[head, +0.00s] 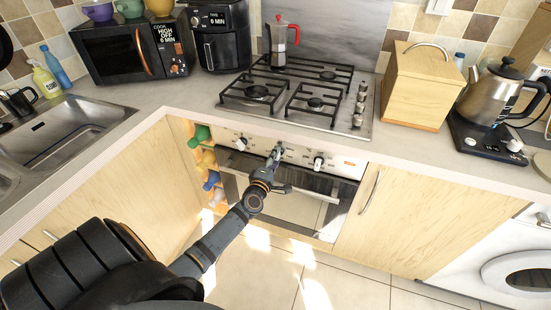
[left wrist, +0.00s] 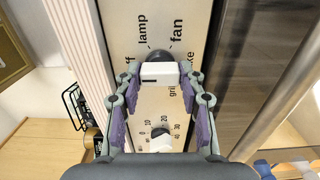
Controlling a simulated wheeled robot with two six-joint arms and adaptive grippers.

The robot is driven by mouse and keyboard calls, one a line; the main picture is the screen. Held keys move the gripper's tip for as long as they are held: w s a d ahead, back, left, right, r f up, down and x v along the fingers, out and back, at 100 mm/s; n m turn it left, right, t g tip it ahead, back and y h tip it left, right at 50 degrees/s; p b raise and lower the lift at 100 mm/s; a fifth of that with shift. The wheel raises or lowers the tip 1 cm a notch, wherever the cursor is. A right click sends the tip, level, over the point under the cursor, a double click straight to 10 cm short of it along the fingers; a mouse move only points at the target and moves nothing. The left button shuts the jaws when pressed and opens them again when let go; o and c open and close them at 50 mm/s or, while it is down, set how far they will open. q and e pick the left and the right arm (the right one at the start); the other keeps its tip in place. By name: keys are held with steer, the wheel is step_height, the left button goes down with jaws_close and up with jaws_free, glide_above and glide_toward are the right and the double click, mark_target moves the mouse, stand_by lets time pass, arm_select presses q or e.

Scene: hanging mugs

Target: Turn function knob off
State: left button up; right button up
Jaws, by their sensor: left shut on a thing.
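The function knob (left wrist: 159,72) has a white grip on a dark base. It shows in the left wrist view on the oven's control panel (left wrist: 158,104), ringed by labels including "lamp" and "fan"; others are partly covered. My left gripper (left wrist: 160,75) is shut on this knob, one finger on each side. In the head view my left gripper (head: 276,153) is at the middle of the panel and hides most of the knob. I cannot tell which label the knob points to. My right gripper is not in view.
A numbered knob (left wrist: 160,133) is beside the function knob in the wrist view. In the head view, other knobs (head: 240,143) and (head: 318,162) flank my gripper. The oven door handle (head: 322,195) lies just below. The hob (head: 300,98) is above; the floor (head: 255,272) in front is clear.

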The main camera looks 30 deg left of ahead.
arm_select(q)
steer(key=o, duration=1.2)
steer(key=shift+c, duration=0.2)
steer(key=v, duration=1.2)
steer(key=shift+a+f, duration=0.1)
steer(key=shift+f, duration=0.05)
